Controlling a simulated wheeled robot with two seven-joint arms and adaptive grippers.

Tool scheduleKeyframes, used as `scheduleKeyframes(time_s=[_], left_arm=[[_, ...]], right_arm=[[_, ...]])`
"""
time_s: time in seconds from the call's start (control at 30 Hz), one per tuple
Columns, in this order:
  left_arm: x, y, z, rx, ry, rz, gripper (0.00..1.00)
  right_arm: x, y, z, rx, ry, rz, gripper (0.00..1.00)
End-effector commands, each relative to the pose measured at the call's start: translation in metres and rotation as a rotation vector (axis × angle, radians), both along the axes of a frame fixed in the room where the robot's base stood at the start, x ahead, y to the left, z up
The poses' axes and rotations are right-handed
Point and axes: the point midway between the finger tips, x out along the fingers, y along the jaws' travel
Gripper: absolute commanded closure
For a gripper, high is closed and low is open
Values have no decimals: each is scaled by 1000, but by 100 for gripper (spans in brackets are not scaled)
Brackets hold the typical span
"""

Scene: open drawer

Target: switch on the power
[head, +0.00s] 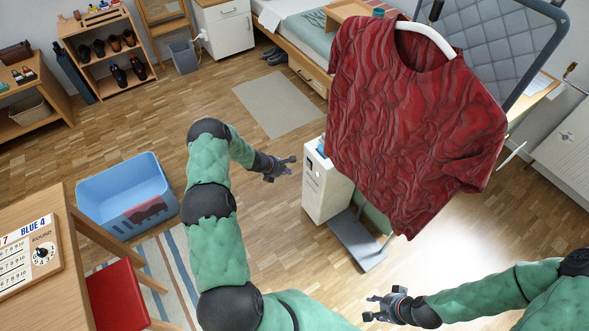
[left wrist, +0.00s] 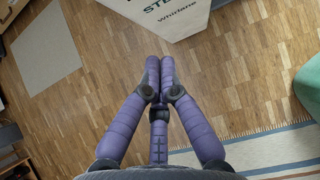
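The white garment steamer unit (head: 325,187) stands on the floor right of my left gripper in the head view. Its edge also shows at the top of the left wrist view (left wrist: 165,14), with the partly cut-off letters "STE" and "Whirlane". A small dark spot shows on its front, too small to identify. My left gripper (head: 287,165) is beside the unit, apart from it and empty. In the left wrist view its two longer fingertips (left wrist: 160,70) are together. My right gripper (head: 372,307) is low in the head view, fingers spread and empty.
A red shirt (head: 405,120) hangs above and right of the unit and covers part of it. A grey base (head: 357,243) lies in front. A blue bin (head: 125,185) and a table (head: 50,290) are at left. Wooden floor is clear around my left gripper.

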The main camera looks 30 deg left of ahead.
Motion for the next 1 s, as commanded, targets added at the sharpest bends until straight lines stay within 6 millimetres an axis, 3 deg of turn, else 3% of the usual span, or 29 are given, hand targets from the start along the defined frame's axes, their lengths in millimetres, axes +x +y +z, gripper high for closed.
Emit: scheduleKeyframes(time_s=[0.1,0.3,1.0], left_arm=[[-14,7,14,0,-1,3,100],[-26,12,23,0,-1,1,100],[-29,6,22,5,6,-19,100]], right_arm=[[-1,0,9,0,1,0,60],[-1,0,12,0,2,1,60],[-1,0,12,0,2,1,60]])
